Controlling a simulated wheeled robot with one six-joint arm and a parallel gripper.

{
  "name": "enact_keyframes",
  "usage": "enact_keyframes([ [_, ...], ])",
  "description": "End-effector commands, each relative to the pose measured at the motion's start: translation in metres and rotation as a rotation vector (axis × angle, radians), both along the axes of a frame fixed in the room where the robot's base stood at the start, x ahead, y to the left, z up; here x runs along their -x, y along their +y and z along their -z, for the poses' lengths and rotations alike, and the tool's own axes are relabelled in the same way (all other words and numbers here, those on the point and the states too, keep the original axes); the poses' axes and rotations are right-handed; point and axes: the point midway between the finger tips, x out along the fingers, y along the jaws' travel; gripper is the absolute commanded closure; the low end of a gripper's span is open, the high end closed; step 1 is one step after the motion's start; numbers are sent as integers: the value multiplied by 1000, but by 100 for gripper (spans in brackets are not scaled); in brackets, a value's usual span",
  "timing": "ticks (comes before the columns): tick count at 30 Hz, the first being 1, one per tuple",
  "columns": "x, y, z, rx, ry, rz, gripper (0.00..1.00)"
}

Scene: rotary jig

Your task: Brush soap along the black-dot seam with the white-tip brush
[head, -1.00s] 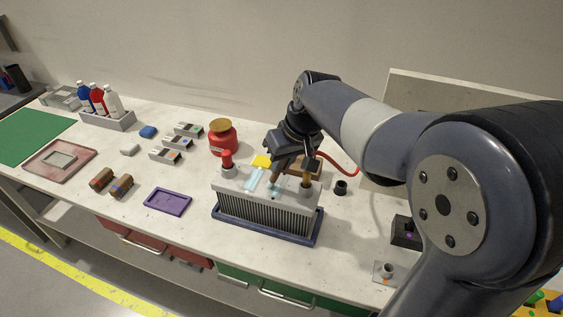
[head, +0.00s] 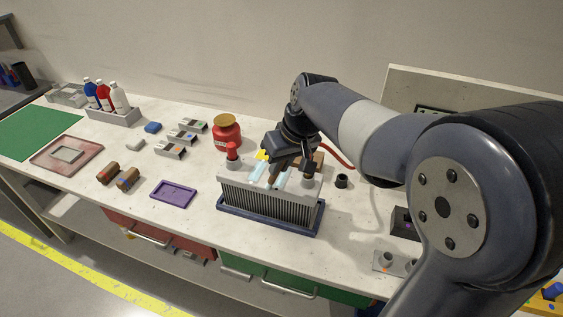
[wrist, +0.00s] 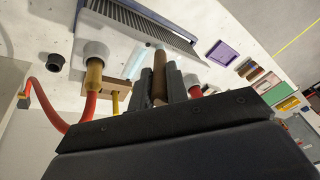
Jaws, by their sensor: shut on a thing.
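A grey finned block (head: 265,204) sits upright in a dark blue tray (head: 265,226). Two pale blue soap strips lie on its top: a left strip (head: 257,168) and a right strip (head: 282,179). My gripper (head: 275,168) is above the block's top, shut on the brown handle of the brush (head: 273,178). In the wrist view the handle (wrist: 160,86) stands between my fingers (wrist: 163,82), and a pale strip (wrist: 137,62) lies beside it. The brush tip is hidden, and I cannot make out seam dots or whether the tip touches.
A red cap (head: 232,150) and a brass fitting with red hose (wrist: 94,74) rise from the block's ends. A purple tray (head: 174,192) lies left, a black cap (head: 342,181) right.

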Motion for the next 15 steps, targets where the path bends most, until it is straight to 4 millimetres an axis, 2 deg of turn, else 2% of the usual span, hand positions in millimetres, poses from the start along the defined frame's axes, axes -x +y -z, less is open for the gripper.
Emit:
enact_keyframes([
  [2, 0, 0, -8, 0, 1, 1, 100],
  [4, 0, 1, -27, 0, -4, 2, 100],
  [15, 0, 2, -57, 1, -2, 6, 100],
])
